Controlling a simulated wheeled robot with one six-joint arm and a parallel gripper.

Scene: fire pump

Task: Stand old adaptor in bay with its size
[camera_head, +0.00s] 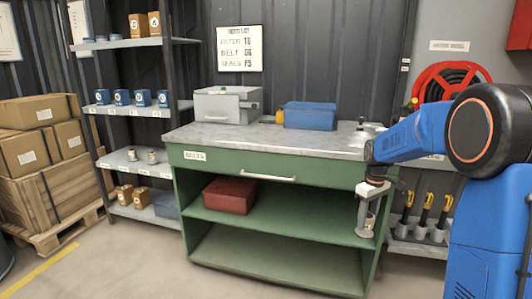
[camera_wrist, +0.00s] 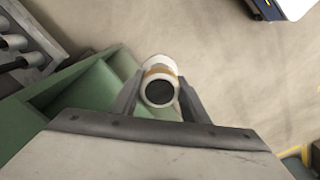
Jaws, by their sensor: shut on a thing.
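My gripper (camera_head: 365,212) hangs pointing down in front of the green bench's right end. It is shut on the old adaptor (camera_head: 370,222), a small pale cylinder with a brownish band, partly hidden by the fingers. In the wrist view the adaptor (camera_wrist: 160,92) sits between the two fingers, its dark round end facing the camera. Two similar grey adaptors, a left one (camera_head: 132,154) and a right one (camera_head: 153,157), stand apart on the labelled rack shelf (camera_head: 128,165) at the left. The size markings there are too small to read.
The green bench (camera_head: 265,165) stands between my gripper and the rack. It holds a grey case (camera_head: 222,106) and a blue bin (camera_head: 310,116); a red box (camera_head: 229,196) is inside. Yellow-handled tools (camera_head: 425,213) stand at right. Cartons (camera_head: 30,150) fill a pallet at left. Front floor is clear.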

